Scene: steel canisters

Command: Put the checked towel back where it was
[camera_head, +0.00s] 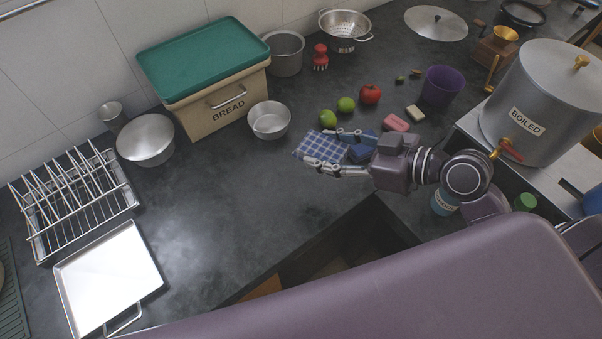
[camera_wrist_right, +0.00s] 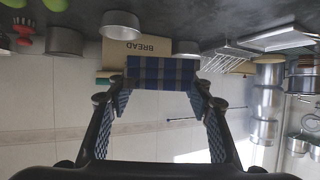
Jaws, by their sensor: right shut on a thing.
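The blue-and-white checked towel (camera_head: 312,150) is between the fingers of my right gripper (camera_head: 318,148), above the dark worktop in the middle of the head view. In the right wrist view the towel (camera_wrist_right: 165,72) spans the gap between the fingertips of my right gripper (camera_wrist_right: 158,88). The right gripper is shut on it. A darker blue patch shows between the fingers near the palm; I cannot tell whether it is part of the towel. My left gripper is not in view.
A bread bin (camera_head: 213,112) with a green lid stands at the back. A metal bowl (camera_head: 269,121), limes (camera_head: 328,118) and a red fruit (camera_head: 370,94) are near the gripper. A dish rack (camera_head: 80,205) and tray (camera_head: 108,280) are left. The worktop between them is free.

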